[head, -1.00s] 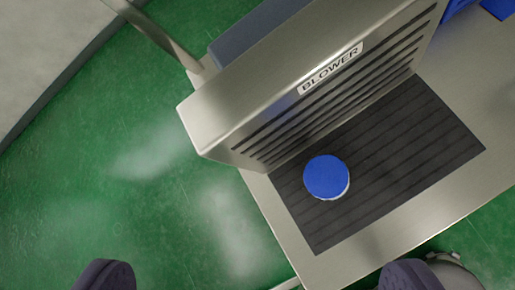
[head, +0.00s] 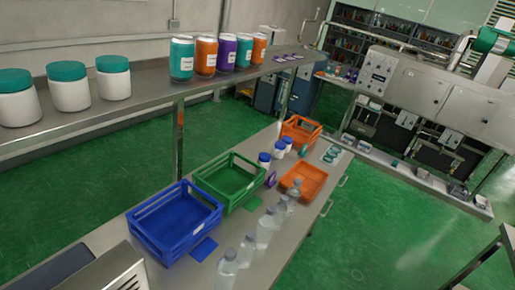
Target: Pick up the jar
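The jar with a blue lid that stood on the dark ribbed mat is out of view. Only part of the metal blower (head: 112,272) shows at the lower left. White jars with blue lids (head: 264,161) stand on the bench beyond the green crate. Large white jars with teal lids (head: 70,88) stand on the upper shelf. My gripper is not in view.
The bench (head: 262,262) holds a blue crate (head: 178,238), a green crate (head: 232,200), orange trays (head: 304,192) and a row of clear bottles (head: 246,249). A metal shelf (head: 145,95) with colored canisters (head: 206,56) runs above. Green floor (head: 390,235) is clear at right.

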